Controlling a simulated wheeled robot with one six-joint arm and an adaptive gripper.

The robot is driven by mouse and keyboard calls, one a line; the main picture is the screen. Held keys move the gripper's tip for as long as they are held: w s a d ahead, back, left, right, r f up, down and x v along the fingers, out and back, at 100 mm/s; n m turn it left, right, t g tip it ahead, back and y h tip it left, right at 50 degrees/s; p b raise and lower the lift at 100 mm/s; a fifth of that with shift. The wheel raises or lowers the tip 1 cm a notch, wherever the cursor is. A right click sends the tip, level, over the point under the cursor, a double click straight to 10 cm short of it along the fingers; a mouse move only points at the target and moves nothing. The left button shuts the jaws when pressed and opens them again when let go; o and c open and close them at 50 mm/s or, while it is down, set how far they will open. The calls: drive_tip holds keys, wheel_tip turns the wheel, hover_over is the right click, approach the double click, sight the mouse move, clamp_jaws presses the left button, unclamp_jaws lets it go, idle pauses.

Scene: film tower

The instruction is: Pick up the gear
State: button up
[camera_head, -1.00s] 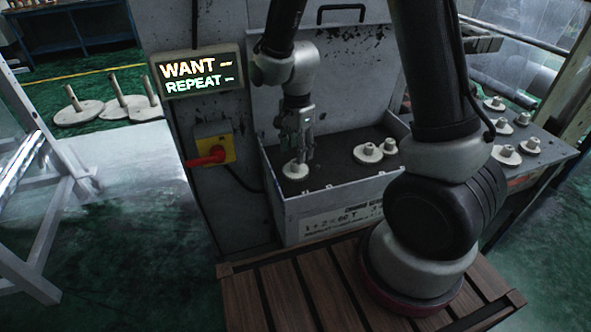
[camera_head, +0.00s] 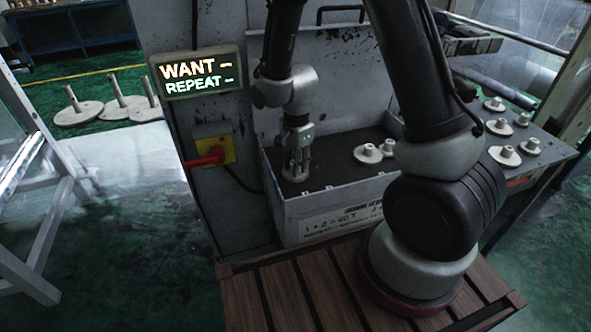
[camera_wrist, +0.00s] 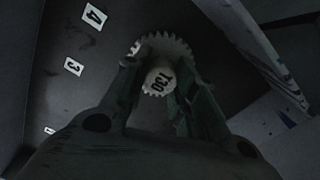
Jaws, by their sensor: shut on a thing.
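My gripper (camera_head: 298,160) points down into the left part of the grey metal bin (camera_head: 325,197). Its fingers are shut on a pale toothed gear (camera_head: 292,176), which is mostly hidden behind them in the head view. In the wrist view the gear (camera_wrist: 178,48) shows its toothed rim and a smaller toothed hub marked "T30", with a finger on each side of the hub. I cannot tell whether the gear touches the bin floor. Two other pale gears (camera_head: 369,153) sit to the right in the same bin.
Several pale gears (camera_head: 505,155) stand on a side table at the right. A lit sign (camera_head: 198,76) and a red-handled switch (camera_head: 212,150) are at the left. Numbered labels (camera_wrist: 93,16) mark the bin. Large discs with rods (camera_head: 80,110) stand on the floor.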

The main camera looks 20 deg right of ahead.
wheel_tip(320, 180, up, 9)
drive_tip(key=shift+r, duration=0.55)
